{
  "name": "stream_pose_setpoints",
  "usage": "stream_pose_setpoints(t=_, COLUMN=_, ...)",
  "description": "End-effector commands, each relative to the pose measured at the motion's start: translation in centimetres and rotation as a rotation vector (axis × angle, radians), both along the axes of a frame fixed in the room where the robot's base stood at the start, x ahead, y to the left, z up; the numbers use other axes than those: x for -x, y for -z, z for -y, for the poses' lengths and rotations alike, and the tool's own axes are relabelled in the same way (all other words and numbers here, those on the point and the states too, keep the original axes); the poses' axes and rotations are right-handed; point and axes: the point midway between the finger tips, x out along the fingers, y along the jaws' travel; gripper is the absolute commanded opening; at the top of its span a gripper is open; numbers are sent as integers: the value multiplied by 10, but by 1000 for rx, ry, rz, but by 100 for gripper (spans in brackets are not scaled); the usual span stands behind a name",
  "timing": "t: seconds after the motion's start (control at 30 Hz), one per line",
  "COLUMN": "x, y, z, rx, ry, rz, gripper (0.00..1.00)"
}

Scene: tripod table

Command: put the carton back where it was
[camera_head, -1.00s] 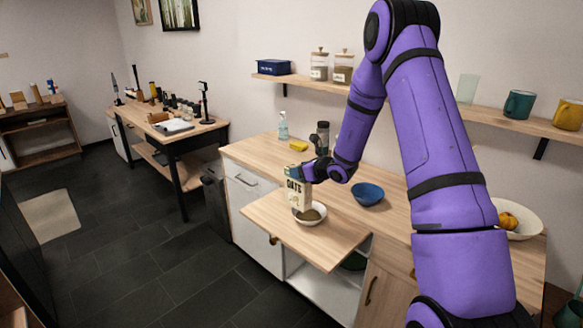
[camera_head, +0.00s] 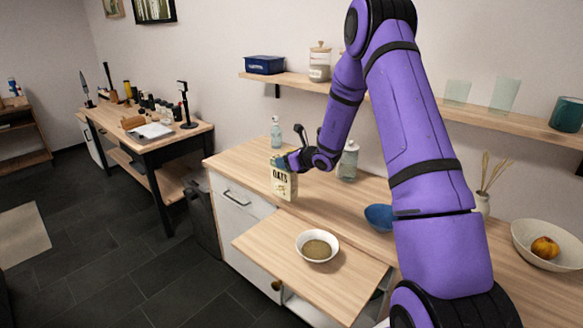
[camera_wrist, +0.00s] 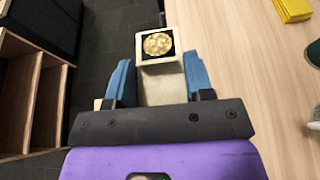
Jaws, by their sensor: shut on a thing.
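The oats carton (camera_head: 284,184) is cream with dark "OATS" lettering and stands roughly upright at the front left edge of the counter. I cannot tell whether its base touches the counter. My gripper (camera_head: 280,162) is shut on its upper part. In the wrist view the carton (camera_wrist: 160,85) sits between the two blue fingers of my gripper (camera_wrist: 160,83), its square top with round oat-coloured contents facing away from the wrist. A white bowl (camera_head: 302,246) with brownish contents rests on the pull-out board (camera_head: 345,287) below.
A yellow sponge (camera_wrist: 292,9) lies on the counter (camera_wrist: 235,60). A spray bottle (camera_head: 277,133) and a grey-green bottle (camera_head: 348,160) stand behind my gripper. A blue bowl (camera_head: 379,217) sits to the right. The shelf (camera_head: 290,81) runs above.

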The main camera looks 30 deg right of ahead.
Motion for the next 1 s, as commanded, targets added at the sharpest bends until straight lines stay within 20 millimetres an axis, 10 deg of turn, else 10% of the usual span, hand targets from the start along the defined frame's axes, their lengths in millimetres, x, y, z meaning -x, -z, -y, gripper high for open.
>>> stream_pose_setpoints(t=0.53, x=-91, y=11, z=82, rx=3, ry=2, rz=3, gripper=0)
stream_pose_setpoints(t=1.0, x=-103, y=39, z=92, rx=0, ry=-1, rz=0, gripper=0)
